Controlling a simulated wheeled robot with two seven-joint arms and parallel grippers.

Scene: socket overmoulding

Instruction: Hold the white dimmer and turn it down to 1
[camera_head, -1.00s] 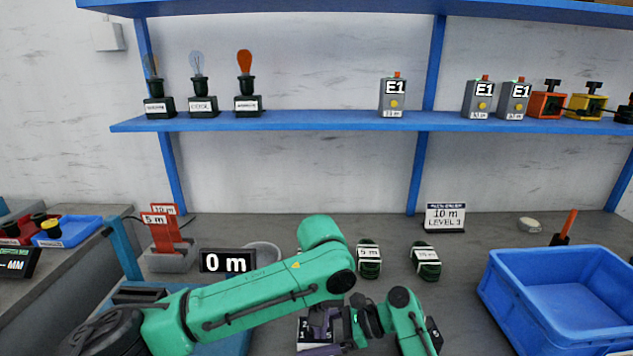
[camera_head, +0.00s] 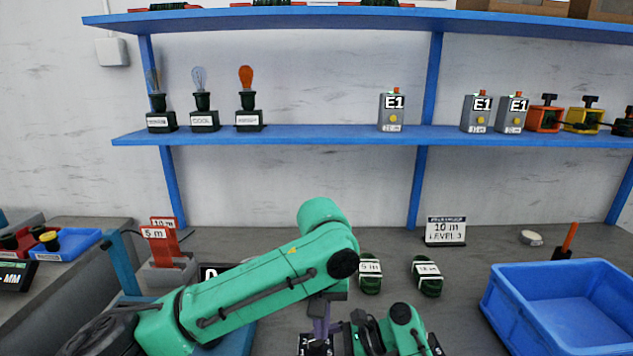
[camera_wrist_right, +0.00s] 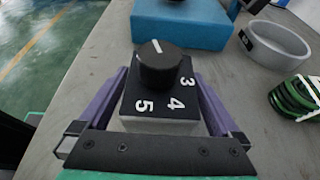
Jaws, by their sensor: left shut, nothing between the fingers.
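The white dimmer (camera_wrist_right: 160,122) has a black top plate with the digits 3, 4 and 5 showing. Its round black knob (camera_wrist_right: 158,65) carries a white line pointing to the top of the picture, slightly left. The knob hides the other digits in the right wrist view. My right gripper (camera_wrist_right: 163,105) has its purple fingers along both sides of the dimmer, shut on it. In the head view only a bit of the dimmer (camera_head: 315,347) shows at the bottom edge. My left gripper (camera_head: 321,322) is shut, empty and points down above the dimmer, apart from the visible knob.
A blue block (camera_wrist_right: 182,22) and a grey ring-shaped bowl (camera_wrist_right: 275,45) lie beyond the dimmer. Two dark green coils (camera_head: 370,273) lie behind my arms. A blue crate (camera_head: 560,300) stands at the right.

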